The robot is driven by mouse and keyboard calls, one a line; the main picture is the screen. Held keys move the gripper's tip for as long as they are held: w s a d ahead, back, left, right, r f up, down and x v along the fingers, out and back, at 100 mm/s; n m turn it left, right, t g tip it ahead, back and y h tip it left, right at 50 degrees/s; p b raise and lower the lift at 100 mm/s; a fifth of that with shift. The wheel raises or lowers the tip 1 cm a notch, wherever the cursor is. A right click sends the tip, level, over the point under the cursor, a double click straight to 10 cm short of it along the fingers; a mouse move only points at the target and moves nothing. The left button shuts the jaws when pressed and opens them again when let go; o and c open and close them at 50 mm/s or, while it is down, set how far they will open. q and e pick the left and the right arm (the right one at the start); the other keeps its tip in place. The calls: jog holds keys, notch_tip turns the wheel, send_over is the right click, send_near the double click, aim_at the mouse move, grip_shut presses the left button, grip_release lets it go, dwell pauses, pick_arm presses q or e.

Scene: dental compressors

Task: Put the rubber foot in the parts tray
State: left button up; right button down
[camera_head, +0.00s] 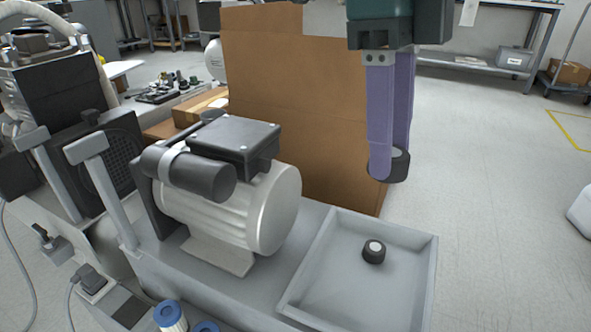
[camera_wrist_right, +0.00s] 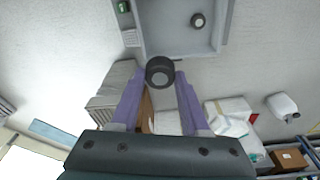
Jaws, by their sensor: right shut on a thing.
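My right gripper (camera_head: 390,165) comes down from the top of the head view with purple fingers. It is shut on a black rubber foot (camera_head: 400,166) with a grey centre. The right wrist view shows this foot (camera_wrist_right: 160,72) between the fingertips. The grey parts tray (camera_head: 428,275) is at the lower right of the head view, and the held foot is above and beyond its far right corner. A second black rubber foot (camera_head: 374,252) lies inside the tray; it also shows in the right wrist view (camera_wrist_right: 197,20). My left gripper is not in view.
A silver motor with a black top box (camera_head: 235,140) stands left of the tray. A tall brown cardboard box (camera_head: 290,90) stands behind it. Blue-capped cylinders (camera_head: 170,315) are at the bottom. Open floor lies to the right.

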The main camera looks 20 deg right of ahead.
notch_tip(320, 180, down, 3)
jog(key=shift+d+f+m+b, duration=0.1)
jog(key=shift+f+m+b, duration=0.1)
jog(key=shift+m+b, duration=0.55)
jog(key=b, duration=0.8)
send_over(359, 306)
jog(key=shift+m, duration=0.25)
jog(key=f, duration=1.6)
jog(key=shift+w, duration=0.25)
pick_arm(q)
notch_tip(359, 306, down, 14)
jog(key=b, duration=0.2)
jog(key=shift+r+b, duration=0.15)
jog(key=shift+b, duration=0.2)
pick_arm(e)
jog(key=shift+f, duration=2.05)
jog(key=shift+f, duration=0.1)
jog(key=shift+f, duration=0.1)
jog(key=shift+c, duration=2)
grip_release()
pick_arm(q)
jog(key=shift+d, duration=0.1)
